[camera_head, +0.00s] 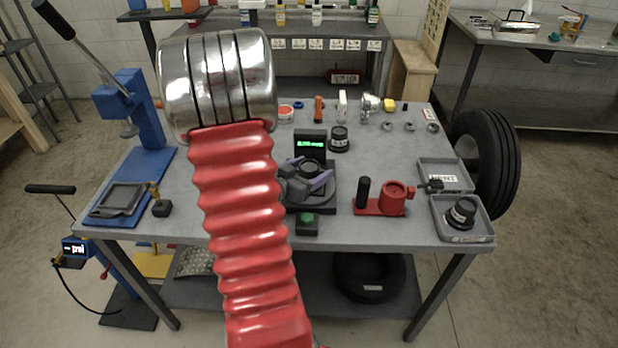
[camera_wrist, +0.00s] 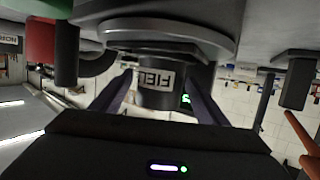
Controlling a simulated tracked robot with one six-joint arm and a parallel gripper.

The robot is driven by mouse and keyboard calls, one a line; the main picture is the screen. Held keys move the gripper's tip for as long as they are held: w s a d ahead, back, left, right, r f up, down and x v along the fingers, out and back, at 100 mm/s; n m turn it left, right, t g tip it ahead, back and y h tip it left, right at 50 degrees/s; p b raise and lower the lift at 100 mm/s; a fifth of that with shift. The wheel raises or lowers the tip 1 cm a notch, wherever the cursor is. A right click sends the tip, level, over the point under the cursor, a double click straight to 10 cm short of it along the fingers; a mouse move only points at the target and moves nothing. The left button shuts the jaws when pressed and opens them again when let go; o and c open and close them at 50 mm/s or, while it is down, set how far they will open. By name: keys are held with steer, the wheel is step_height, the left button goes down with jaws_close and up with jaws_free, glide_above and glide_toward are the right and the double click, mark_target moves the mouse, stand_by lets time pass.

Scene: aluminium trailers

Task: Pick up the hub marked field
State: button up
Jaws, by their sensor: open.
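In the wrist view, a dark round hub marked FIELD (camera_wrist: 155,78) appears upside down, between the two fingers of my gripper (camera_wrist: 163,92). The picture does not show contact. In the head view, my gripper (camera_head: 308,177) is open, with purple fingers, low over a black fixture at the table's middle. A dark hub with a pale label (camera_head: 339,139) stands beyond it, right of the green display. Another labelled dark hub (camera_head: 462,212) sits in the front right tray. Their words are too small to read there, so I cannot tell which is the field one.
The display (camera_head: 310,146) stands close behind my gripper, and a green-button box (camera_head: 307,222) is in front. A red fixture with a black handle (camera_head: 390,200) is to the right. A blue press (camera_head: 140,120) stands at left. Small parts line the back.

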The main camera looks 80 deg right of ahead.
steer(key=shift+x, duration=1.35)
steer(key=shift+c, duration=0.4)
jaws_close()
